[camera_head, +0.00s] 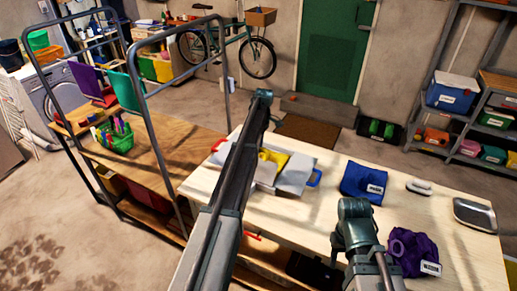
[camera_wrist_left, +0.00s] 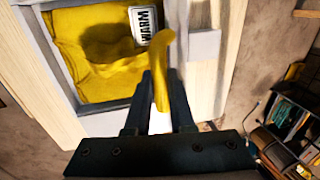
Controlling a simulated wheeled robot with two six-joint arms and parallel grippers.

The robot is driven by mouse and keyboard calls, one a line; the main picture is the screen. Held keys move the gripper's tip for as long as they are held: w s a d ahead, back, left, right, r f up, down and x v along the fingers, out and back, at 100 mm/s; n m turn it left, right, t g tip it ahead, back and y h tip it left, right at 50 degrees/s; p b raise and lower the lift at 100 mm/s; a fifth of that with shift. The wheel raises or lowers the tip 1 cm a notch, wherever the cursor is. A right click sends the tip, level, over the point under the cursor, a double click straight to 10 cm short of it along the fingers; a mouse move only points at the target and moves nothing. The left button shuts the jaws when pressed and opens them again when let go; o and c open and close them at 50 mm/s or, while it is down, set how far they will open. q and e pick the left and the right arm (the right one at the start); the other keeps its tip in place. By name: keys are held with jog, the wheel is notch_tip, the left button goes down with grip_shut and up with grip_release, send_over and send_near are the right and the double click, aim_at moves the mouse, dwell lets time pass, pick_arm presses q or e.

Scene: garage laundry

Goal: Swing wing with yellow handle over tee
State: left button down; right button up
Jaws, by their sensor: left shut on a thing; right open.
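The yellow tee (camera_head: 272,160) lies on the pale folding board (camera_head: 294,174) on the table, partly hidden by my left arm. In the left wrist view the tee (camera_wrist_left: 98,50) fills the board's middle, with a WARM label (camera_wrist_left: 147,24) on it. The yellow handle (camera_wrist_left: 162,65) rises between the fingers of my left gripper (camera_wrist_left: 159,98), which is shut on it. The panel beneath the handle is largely hidden by the gripper. In the head view my left arm hides this gripper. My right gripper (camera_head: 336,258) is open near the table's front, mostly behind my right arm.
A red handle (camera_head: 219,145) and a blue handle (camera_head: 315,178) stick out at the board's sides. Right of the board are a labelled blue cloth (camera_head: 363,183), a labelled purple cloth (camera_head: 415,252) and a grey tray (camera_head: 474,215). A metal rack (camera_head: 152,95) stands left.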

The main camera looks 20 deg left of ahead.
pick_arm(q)
jog(key=c, duration=1)
grip_release()
jog(key=shift+a, duration=0.2)
jog(key=shift+c, duration=0.2)
jog(key=shift+d, duration=0.1)
jog(key=p+v, duration=1.3)
jog(key=v, duration=0.1)
jog(key=shift+f, duration=0.1)
